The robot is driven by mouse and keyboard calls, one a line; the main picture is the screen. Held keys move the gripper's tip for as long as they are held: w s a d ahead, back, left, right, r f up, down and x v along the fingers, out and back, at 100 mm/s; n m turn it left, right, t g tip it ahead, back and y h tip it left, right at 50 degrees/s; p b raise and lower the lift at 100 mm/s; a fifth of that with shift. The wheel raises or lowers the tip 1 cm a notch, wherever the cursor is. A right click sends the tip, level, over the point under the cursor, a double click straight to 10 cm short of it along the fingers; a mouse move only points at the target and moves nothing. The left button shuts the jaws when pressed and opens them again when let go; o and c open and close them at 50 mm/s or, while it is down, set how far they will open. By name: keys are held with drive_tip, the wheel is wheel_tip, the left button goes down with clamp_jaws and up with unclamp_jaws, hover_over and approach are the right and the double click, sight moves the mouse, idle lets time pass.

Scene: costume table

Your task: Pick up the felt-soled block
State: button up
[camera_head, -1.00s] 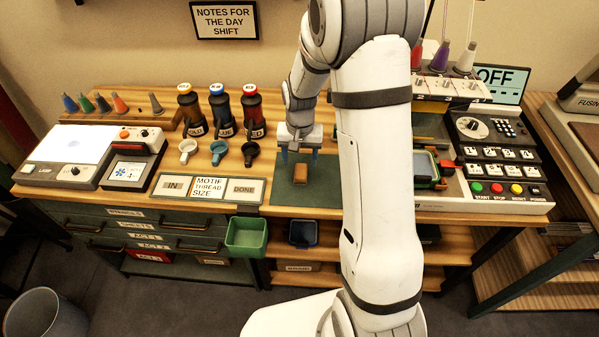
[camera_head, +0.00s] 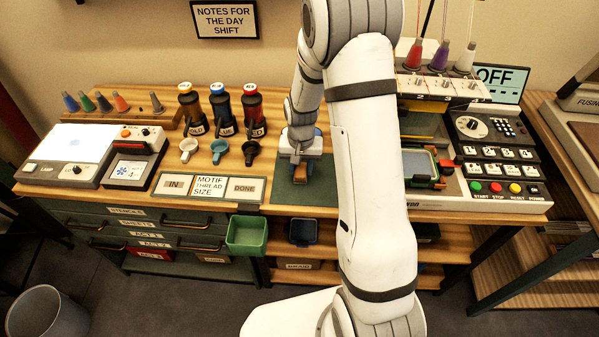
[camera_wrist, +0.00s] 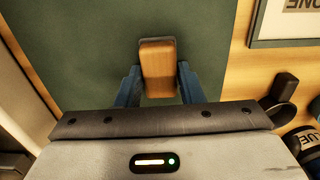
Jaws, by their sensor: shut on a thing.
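The felt-soled block (camera_wrist: 158,62) is a small tan wooden block with a dark layer along its far edge in the wrist view. It stands on the dark green mat (camera_wrist: 90,40). My gripper (camera_wrist: 160,85) has its two blue fingers on either side of the block, shut on it. I cannot tell whether the block is clear of the mat.
Three small cups, one of them blue (camera_head: 219,148), and several dark bottles (camera_head: 222,112) stand left of my gripper. The sign tray (camera_head: 210,187) lies front left. The control panel (camera_head: 497,160) and a green-framed tray (camera_head: 420,167) are to the right. The front of the mat is clear.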

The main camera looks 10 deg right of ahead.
sight(301, 168)
drive_tip(key=c, duration=0.3)
drive_tip(key=shift+r, duration=0.1)
wheel_tip(301, 168, up, 10)
drive_tip(key=shift+f+b, duration=0.1)
drive_tip(key=shift+b, duration=0.25)
